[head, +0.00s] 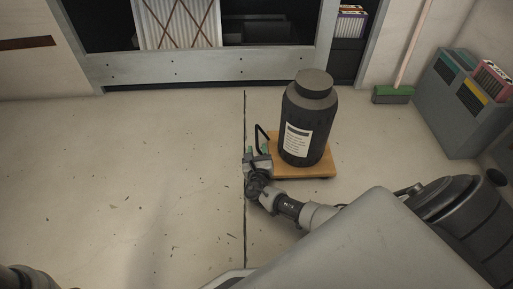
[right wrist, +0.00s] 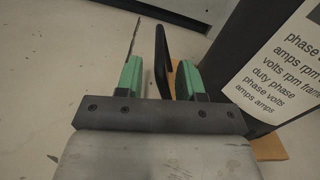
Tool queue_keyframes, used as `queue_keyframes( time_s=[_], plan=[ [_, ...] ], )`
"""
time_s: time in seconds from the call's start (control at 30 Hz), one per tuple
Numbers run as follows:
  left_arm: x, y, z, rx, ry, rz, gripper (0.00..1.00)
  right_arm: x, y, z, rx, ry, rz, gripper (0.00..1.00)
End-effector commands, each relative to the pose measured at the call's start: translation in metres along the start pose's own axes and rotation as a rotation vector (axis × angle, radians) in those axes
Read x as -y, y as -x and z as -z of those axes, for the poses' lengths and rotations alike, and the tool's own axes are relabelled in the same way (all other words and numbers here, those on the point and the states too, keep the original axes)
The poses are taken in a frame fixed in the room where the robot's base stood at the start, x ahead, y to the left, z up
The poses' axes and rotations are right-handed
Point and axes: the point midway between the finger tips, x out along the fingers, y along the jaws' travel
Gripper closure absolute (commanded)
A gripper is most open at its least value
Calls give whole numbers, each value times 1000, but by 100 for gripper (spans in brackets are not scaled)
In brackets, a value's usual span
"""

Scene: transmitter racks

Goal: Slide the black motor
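The black motor (head: 306,125), a dark cylinder with a narrower cap and a white label, stands upright on a flat wooden dolly (head: 318,171). Its dark side and printed label (right wrist: 280,72) fill the right of the right wrist view. A black looped handle (head: 259,134) rises at the dolly's left edge. My right gripper (head: 257,150) is at this handle, left of the motor. In the right wrist view its green fingers (right wrist: 158,72) are apart, with the handle (right wrist: 162,58) between them and gaps on both sides. My left gripper is out of view.
A dark seam line (head: 245,180) runs along the floor just left of the dolly. The floor to the left is clear. A rack (head: 215,68) stands behind. A green broom (head: 393,95) and a grey bin (head: 462,105) stand at the right.

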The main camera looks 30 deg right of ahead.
Motion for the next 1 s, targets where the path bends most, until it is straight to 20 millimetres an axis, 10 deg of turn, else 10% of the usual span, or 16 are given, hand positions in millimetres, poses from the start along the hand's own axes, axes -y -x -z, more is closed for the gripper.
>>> queue_keyframes(
  time_s=[0.57, 0.83, 1.0],
  plan=[
    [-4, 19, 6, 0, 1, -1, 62, 0, -36, -1, -1, -2, 0, 62],
    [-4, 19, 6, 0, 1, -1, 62, 0, -35, 0, -1, -3, -1, 99],
    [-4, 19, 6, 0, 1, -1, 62, -1, -35, 0, -2, -4, -1, 100]
  ],
)
